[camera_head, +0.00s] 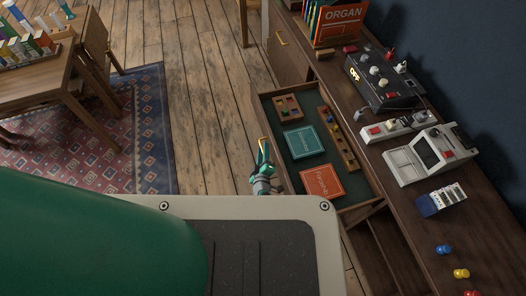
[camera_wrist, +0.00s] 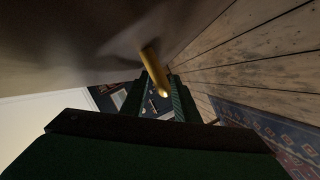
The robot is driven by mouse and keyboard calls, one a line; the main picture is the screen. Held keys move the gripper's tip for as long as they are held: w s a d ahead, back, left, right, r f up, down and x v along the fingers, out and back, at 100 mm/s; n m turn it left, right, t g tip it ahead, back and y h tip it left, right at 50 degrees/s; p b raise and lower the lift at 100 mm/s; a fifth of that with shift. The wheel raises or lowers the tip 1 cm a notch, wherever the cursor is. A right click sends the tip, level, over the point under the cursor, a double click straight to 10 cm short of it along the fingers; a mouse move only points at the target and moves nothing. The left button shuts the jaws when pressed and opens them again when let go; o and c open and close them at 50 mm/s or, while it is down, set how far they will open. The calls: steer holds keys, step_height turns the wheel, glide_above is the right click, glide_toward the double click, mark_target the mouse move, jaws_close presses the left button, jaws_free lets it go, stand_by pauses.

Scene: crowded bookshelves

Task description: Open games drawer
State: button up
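The games drawer (camera_head: 264,101) is pulled out from the dark wooden cabinet, and its green-lined inside shows. In it lie a teal box (camera_head: 301,141), an orange box (camera_head: 322,182) and wooden trays (camera_head: 337,137) with small pieces. My gripper (camera_head: 263,150) is at the drawer's front, at its brass handle. In the wrist view, the brass handle (camera_wrist: 154,68) lies between the two fingers of my gripper (camera_wrist: 157,88). A gap shows beside the handle there, so I cannot tell whether the fingers press on it.
The cabinet top (camera_head: 395,185) holds a black control box (camera_head: 382,80), a grey device (camera_head: 430,156) and several coloured pawns (camera_head: 461,273). A table (camera_head: 45,80) and chair (camera_head: 95,50) stand at the left on a patterned rug (camera_head: 120,130). Bare wooden floor (camera_head: 200,90) lies between.

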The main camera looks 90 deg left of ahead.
steer(key=v, duration=1)
steer(key=shift+d, duration=0.3)
